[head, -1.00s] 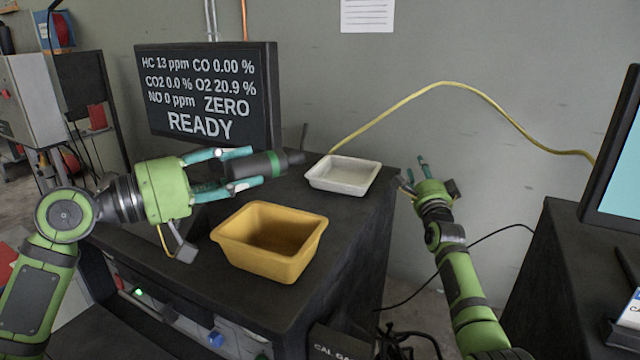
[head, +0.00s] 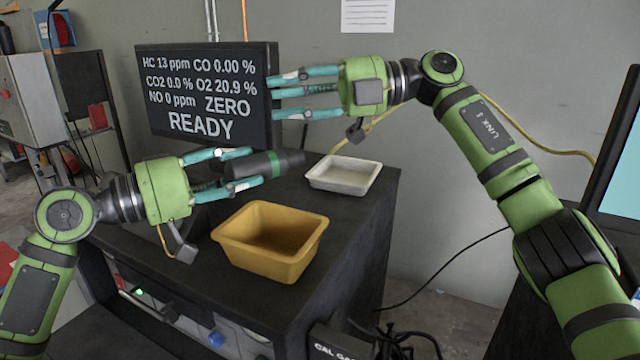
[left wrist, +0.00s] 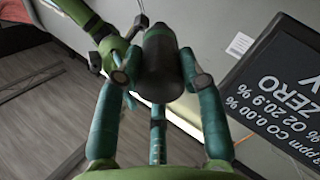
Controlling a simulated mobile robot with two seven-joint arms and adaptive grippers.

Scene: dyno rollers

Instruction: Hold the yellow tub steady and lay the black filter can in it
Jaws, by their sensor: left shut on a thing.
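The yellow tub (head: 268,262) stands upright on the dark cabinet top and looks empty. My left gripper (head: 243,167) is shut on the black filter can (head: 268,163), which has a green band. It holds the can lying roughly level above and behind the tub, with its narrow end to the right. The can also shows between the fingers in the left wrist view (left wrist: 160,65). My right gripper (head: 288,95) is raised in front of the monitor, above the can, pointing left. Its fingers are spread apart with nothing between them. It does not touch the tub.
A white tray (head: 343,187) stands at the back right of the cabinet top (head: 345,232). A dark monitor (head: 205,100) reading READY stands at the back. A yellow hose (head: 480,100) hangs along the wall. The cabinet top right of the tub is clear.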

